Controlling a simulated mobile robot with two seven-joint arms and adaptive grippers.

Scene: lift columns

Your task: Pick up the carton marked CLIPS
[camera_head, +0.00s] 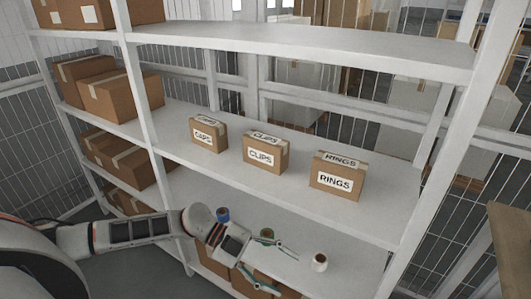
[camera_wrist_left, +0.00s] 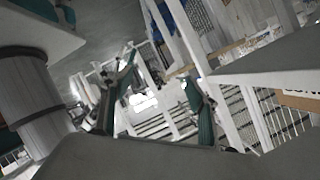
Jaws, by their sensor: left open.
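The CLIPS carton (camera_head: 264,153) is a small brown box with a white label. It stands upright on the middle shelf (camera_head: 215,160), between the CAPS carton (camera_head: 208,134) and the RINGS carton (camera_head: 338,177), with gaps on both sides. My left gripper (camera_head: 292,270) is open and empty, in front of and below that shelf, well apart from the CLIPS carton. Its spread fingers also show in the left wrist view (camera_wrist_left: 160,98). A labelled brown box (camera_wrist_left: 302,101) is cut off at that view's right edge; I cannot tell which. My right gripper is out of view.
A white upright post (camera_head: 142,95) stands left of the labelled cartons. Plain brown boxes (camera_head: 110,95) fill the bay beyond it. An upper shelf (camera_head: 300,38) runs overhead. Bare shelf lies before the cartons.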

